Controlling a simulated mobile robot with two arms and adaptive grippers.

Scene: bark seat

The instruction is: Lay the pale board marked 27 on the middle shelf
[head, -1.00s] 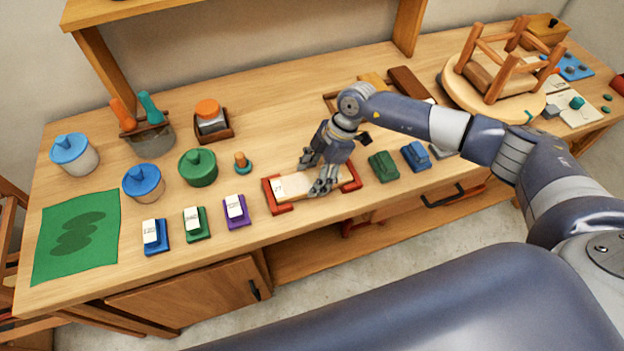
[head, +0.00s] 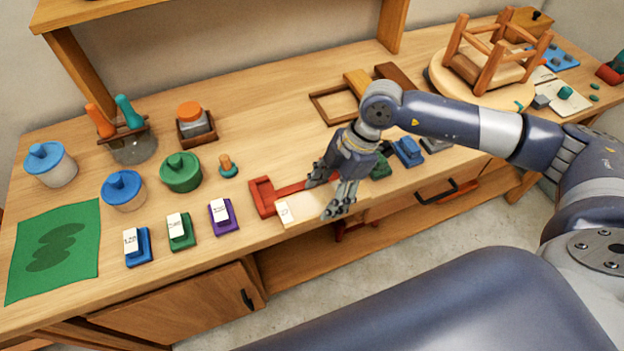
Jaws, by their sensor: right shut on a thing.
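The pale board (head: 305,208) with a white label at its left end is in my right gripper (head: 335,197). The fingers are shut across it, and the gripper hides part of its right side. The board appears raised off its red holder (head: 262,197), and it overlaps the bench's front edge in the picture. The number on the label is too small to read surely now. A wooden shelf (head: 95,12) crosses the top left, and a lower board (head: 310,268) shows beneath the bench; I cannot tell which is the middle shelf. My left gripper is out of view.
Three labelled blocks, including a purple one (head: 221,216), stand left of the holder. Green (head: 380,165) and blue (head: 408,152) blocks stand right of it. Lidded jars stand farther left. An upturned stool (head: 490,60) is at the back right.

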